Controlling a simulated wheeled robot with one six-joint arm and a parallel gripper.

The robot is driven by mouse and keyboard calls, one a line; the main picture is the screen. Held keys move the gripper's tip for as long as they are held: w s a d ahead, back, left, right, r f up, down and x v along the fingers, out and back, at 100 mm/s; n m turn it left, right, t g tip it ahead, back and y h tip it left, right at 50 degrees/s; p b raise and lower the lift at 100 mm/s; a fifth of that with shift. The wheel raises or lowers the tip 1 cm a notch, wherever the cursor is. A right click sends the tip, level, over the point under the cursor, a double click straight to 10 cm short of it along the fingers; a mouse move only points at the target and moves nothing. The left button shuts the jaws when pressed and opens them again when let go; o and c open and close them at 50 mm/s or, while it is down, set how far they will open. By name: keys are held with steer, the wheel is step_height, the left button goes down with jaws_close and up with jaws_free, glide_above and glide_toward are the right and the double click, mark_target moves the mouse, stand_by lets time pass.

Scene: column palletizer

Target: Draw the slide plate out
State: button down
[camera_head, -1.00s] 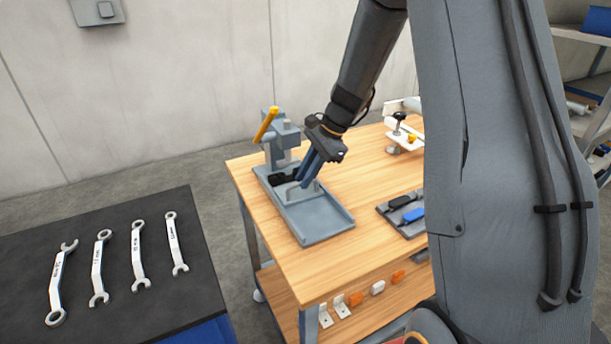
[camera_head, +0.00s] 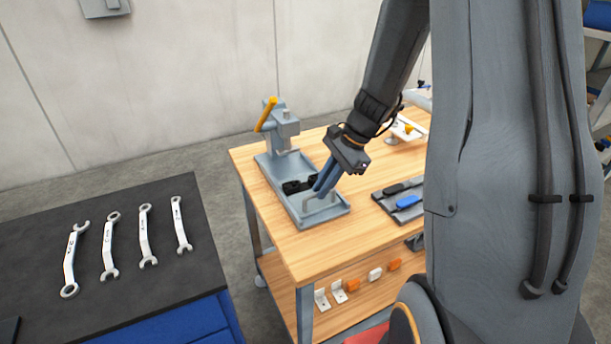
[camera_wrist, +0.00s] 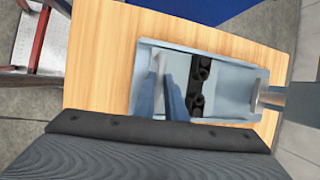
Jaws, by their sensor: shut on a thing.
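A grey press (camera_head: 282,132) with a yellow lever (camera_head: 266,114) stands at the back end of a shallow blue-grey tray base (camera_head: 340,212) on the wooden bench. A black part (camera_head: 298,186) lies in the tray, out in front of the press column; in the wrist view it is a black block (camera_wrist: 196,85) with round holes. My gripper (camera_head: 320,190) reaches down with its blue fingers shut on the light-grey handle (camera_head: 322,203) of the slide plate, near the tray's front end. In the wrist view the handle (camera_wrist: 160,64) shows by the fingers. The plate's edges are hard to tell from the tray.
A dark tool tray (camera_head: 398,203) with a blue-handled and a black-handled tool lies right of the base. A white fixture (camera_head: 403,130) stands behind it. Several wrenches (camera_head: 110,245) lie on the black-topped cabinet at left. Bare wood (camera_head: 285,240) lies in front of the base.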

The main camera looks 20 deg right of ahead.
steer(key=shift+s+d, duration=0.15)
steer(key=shift+s, duration=0.9)
steer(key=c, duration=1.8)
jaws_free()
steer(key=b+v, duration=0.1)
steer(key=v, duration=0.6)
steer(key=shift+r, duration=0.4)
steer(key=shift+d, duration=0.15)
